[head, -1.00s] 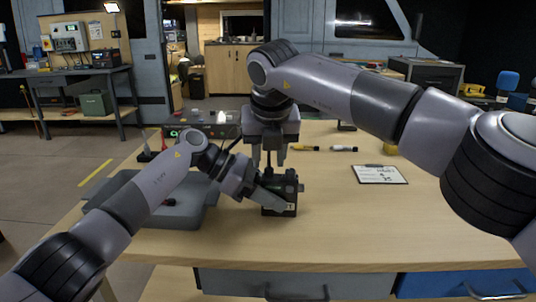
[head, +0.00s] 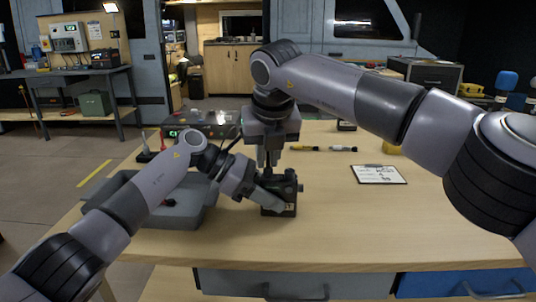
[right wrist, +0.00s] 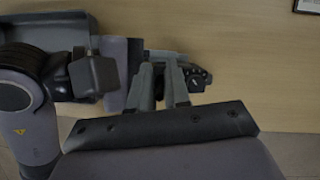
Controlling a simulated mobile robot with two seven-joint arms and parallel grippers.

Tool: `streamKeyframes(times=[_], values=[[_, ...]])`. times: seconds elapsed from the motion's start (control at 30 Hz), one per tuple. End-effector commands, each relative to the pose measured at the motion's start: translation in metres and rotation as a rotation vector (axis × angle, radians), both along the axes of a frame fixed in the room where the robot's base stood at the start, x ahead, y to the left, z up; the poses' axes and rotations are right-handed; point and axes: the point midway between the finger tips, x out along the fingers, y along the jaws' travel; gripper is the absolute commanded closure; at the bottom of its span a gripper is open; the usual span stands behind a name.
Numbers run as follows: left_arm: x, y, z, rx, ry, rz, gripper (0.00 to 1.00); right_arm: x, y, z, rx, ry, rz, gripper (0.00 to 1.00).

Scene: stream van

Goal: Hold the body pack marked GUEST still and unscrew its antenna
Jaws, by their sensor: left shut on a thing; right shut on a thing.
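The body pack (head: 291,189) is a small black box standing upright on the wooden table, with a pale label low on its front. The wording on it is too small to read. My left gripper (head: 273,196) reaches in from the left and is shut on the pack. My right gripper (head: 267,163) points straight down from above and is shut at the top of the pack, where the antenna is hidden between its fingers. The right wrist view shows its fingers (right wrist: 164,68) close together, with the pack's dark knobbed end (right wrist: 197,77) beside them.
A grey tray (head: 170,219) sits left of the pack, under my left arm. Behind are a dark equipment unit (head: 213,130) and yellow and dark pens (head: 304,148). A clipboard (head: 379,175) lies to the right. The table's front right is clear.

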Motion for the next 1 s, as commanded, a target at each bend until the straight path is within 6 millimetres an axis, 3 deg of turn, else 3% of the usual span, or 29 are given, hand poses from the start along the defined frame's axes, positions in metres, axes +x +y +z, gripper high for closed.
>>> streamKeyframes(times=[0.2, 1.0], values=[[0.0, 0.0, -0.001, 0.001, 0.0, -0.001, 0.93, 0.0, 0.0, 0.0, -0.001, -0.001, 0.147, 1.0], [0.0, 0.0, -0.001, 0.001, 0.001, 0.0, 0.93, 0.0, 0.001, 0.014, -0.002, -0.001, 0.151, 1.0]])
